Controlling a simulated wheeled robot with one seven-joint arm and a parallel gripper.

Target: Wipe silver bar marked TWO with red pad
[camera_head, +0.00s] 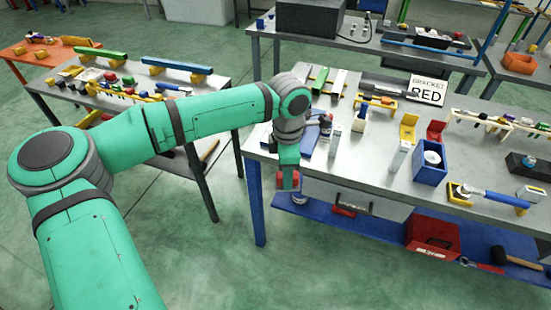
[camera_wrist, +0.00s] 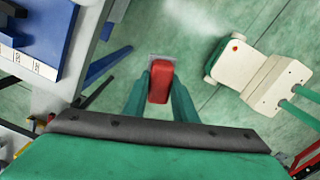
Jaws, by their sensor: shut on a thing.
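My gripper (camera_head: 288,182) hangs at the near left edge of the right-hand workbench, pointing down. It is shut on the red pad (camera_head: 287,179). In the wrist view the red pad (camera_wrist: 160,82) sits between my two green fingers, with the floor beyond it.
The workbench (camera_head: 386,185) holds a blue box (camera_head: 430,162), yellow and red holders and a sign reading BRACKET RED (camera_head: 428,91). A second bench (camera_head: 150,88) with parts stands left.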

